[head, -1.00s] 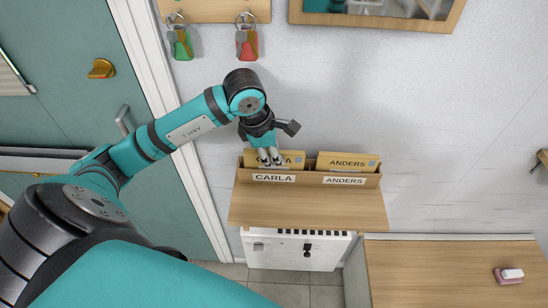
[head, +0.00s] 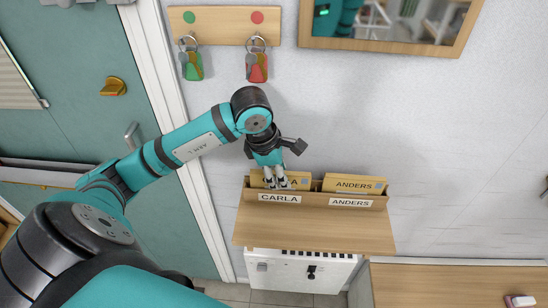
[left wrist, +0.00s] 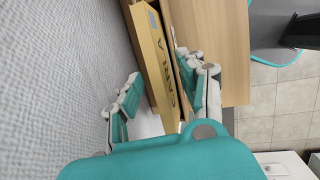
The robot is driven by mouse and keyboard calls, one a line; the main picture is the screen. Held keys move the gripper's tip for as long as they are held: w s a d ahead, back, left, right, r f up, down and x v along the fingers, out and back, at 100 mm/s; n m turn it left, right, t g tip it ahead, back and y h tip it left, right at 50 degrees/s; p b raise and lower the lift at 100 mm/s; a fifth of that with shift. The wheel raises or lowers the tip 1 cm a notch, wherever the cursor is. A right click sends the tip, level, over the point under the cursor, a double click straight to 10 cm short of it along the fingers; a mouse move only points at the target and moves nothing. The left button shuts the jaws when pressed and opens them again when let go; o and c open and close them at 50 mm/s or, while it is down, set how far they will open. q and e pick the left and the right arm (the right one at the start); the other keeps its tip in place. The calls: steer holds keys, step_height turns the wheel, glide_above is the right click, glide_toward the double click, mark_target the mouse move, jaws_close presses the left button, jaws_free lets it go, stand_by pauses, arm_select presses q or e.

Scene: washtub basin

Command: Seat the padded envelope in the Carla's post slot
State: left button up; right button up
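The padded envelope (head: 264,175) is tan and bears the word CARLA, partly covered by my gripper. It stands upright in the left compartment of the wooden post holder, behind the CARLA label (head: 279,198). My left gripper (head: 275,183) is over this slot with its fingers pointing down at the envelope. In the left wrist view, the envelope (left wrist: 162,60) lies between the two spread fingers (left wrist: 165,92), with a clear gap on the left finger's side. The left gripper looks open. My right gripper is not in view.
An ANDERS envelope (head: 354,184) stands in the right compartment, behind its ANDERS label (head: 351,203). A wooden shelf (head: 315,232) extends in front. Green (head: 192,66) and red (head: 257,67) key tags hang above. A mirror (head: 385,22) is on the wall. A teal door is at left.

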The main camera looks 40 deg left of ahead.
arm_select(q)
steer(key=b+v, duration=0.2)
steer(key=v, duration=0.9)
steer(key=shift+r, duration=0.15)
